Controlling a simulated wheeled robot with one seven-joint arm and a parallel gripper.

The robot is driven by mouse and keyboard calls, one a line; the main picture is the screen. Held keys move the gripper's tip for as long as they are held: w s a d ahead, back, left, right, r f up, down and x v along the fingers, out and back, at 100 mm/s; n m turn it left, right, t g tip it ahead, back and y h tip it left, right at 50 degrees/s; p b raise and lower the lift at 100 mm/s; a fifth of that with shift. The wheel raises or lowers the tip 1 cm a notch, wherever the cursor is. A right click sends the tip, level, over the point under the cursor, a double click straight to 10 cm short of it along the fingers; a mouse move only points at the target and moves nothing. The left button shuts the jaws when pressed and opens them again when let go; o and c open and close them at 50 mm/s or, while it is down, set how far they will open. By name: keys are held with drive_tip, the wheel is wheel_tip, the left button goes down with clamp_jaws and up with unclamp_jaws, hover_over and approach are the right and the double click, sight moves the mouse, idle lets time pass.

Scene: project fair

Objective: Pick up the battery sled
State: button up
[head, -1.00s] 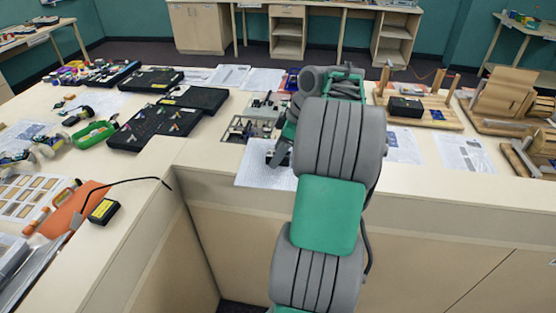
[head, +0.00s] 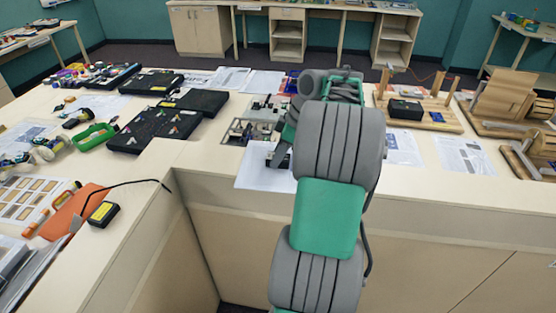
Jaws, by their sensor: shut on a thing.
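My gripper (head: 273,158) is low over a white sheet (head: 258,180) at the front edge of the table, partly hidden by my own arm. It is shut on a small dark thing, mostly hidden by the jaws, which I take to be the battery sled. I cannot tell whether that thing touches the sheet. A grey assembly with metal parts (head: 254,120) stands on the table just behind the gripper.
Black cases (head: 155,130) and a green tray (head: 97,137) lie to the left. A wooden board with posts and a black box (head: 405,109) stands at the right. A small black and yellow box (head: 104,213) sits on the near left table. Papers (head: 465,155) lie at the right.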

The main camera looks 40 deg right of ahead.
sight(272, 155)
drive_tip(key=shift+r, duration=0.1)
drive_tip(key=shift+r, duration=0.25)
wheel_tip(272, 155, up, 3)
drive_tip(key=shift+f+p, duration=0.15)
drive_tip(key=shift+p, duration=0.15)
drive_tip(key=s+a+r+p, duration=0.2)
drive_tip(key=s+a+r, duration=0.3)
drive_tip(key=s+r, duration=0.4)
drive_tip(key=s, duration=0.4)
drive_tip(key=shift+a+r, duration=0.2)
drive_tip(key=shift+r, duration=0.15)
